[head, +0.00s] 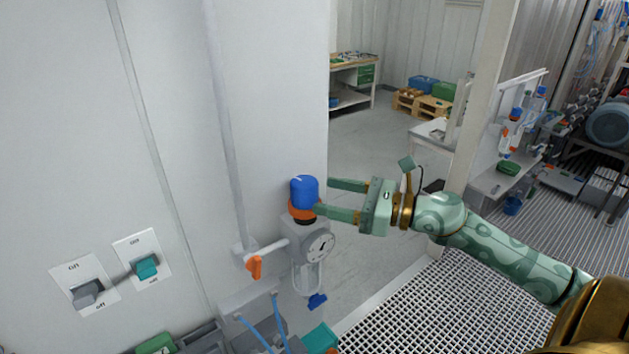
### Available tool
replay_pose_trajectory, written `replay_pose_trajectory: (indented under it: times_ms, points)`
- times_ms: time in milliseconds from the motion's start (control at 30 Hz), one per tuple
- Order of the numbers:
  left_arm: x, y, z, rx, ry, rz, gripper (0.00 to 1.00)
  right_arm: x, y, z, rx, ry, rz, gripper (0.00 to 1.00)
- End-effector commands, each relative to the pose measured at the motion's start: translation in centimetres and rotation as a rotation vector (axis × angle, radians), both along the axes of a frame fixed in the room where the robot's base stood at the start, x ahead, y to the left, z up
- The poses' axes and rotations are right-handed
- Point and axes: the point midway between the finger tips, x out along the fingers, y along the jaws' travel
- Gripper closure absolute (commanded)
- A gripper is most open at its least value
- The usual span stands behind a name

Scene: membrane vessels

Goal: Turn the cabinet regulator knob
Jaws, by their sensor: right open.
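The cabinet regulator knob (304,191) is a blue cap with an orange ring below it. It stands on top of the grey regulator body (303,236), which carries a round gauge (319,245) and is fixed by the cabinet's corner. My right gripper (322,197) comes in from the right with its fingers pointing left at the knob. Its jaws are open. The nearer fingertip overlaps the orange ring's right edge in the picture; the farther fingertip shows just right of the blue cap. I cannot tell whether either touches. My left gripper is not in view.
An orange valve handle (254,267) is left of the regulator, and a blue one (317,301) is below it. Two wall switches (146,266) are at lower left. A white post (477,110) stands behind my right arm. Open floor (375,150) lies beyond the gripper.

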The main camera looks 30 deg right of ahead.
Motion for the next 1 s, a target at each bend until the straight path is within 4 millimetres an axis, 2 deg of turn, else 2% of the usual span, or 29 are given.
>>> replay_pose_trajectory:
  times_ms: [33,233,633,667,800,1000]
  points:
    - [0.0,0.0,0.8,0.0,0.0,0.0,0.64,0.7,0.5,0.6,0.001,-0.004,0.0,0.31]
    - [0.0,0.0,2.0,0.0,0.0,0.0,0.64,2.7,2.0,0.3,0.002,-0.001,0.0,0.31]
    - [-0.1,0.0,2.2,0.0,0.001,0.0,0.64,3.3,2.6,-0.1,0.0,0.001,0.0,0.31]
    - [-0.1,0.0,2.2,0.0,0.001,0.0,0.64,3.3,2.6,-0.1,0.0,0.001,0.0,0.37]
    - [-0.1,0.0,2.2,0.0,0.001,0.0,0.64,3.3,2.5,0.0,0.0,0.001,0.0,0.76]
    - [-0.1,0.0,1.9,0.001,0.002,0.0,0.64,3.3,2.5,-0.1,-0.001,-0.001,0.004,0.76]
